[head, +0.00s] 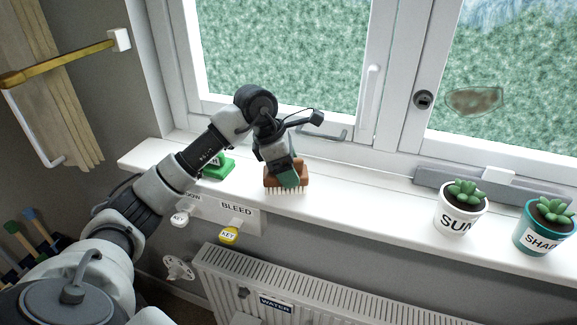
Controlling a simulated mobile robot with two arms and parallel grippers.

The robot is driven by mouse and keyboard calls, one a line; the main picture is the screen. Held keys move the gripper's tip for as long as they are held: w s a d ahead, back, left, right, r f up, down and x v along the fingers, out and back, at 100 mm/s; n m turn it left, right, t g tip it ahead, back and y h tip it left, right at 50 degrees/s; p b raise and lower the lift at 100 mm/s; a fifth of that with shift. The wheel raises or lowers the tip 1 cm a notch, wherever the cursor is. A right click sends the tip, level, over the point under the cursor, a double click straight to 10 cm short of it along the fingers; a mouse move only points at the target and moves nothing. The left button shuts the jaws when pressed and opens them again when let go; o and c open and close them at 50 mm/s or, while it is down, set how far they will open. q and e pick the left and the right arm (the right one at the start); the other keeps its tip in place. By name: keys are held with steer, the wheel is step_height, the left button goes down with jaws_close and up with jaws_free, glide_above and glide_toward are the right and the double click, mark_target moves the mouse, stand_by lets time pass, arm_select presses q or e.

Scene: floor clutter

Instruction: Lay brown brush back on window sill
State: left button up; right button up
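The brown brush (271,181) has a reddish-brown block and pale bristles pointing down. It is at the white window sill (345,205), left of the picture's middle. I cannot tell whether the bristle tips touch the sill or hang just above it. My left gripper (287,176) comes down from above with its green fingers on the brush. One finger covers part of the block's front. It looks shut on the brush. My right gripper is not in view.
A green block (218,167) sits on the sill left of the brush. Potted succulents, one white (459,216) and one teal (543,228), stand at the right. Key tags (229,235) and a radiator (330,295) are below. The middle sill is clear.

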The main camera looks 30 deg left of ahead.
arm_select(q)
steer(key=shift+o, duration=0.8)
steer(key=shift+r+p, duration=0.3)
steer(key=b+v, duration=0.3)
steer(key=v, duration=0.7)
steer(key=shift+a+r, duration=0.1)
steer(key=shift+r, duration=0.15)
steer(key=shift+s+a+r, duration=0.15)
steer(key=shift+r, duration=0.4)
steer(key=shift+f, duration=0.1)
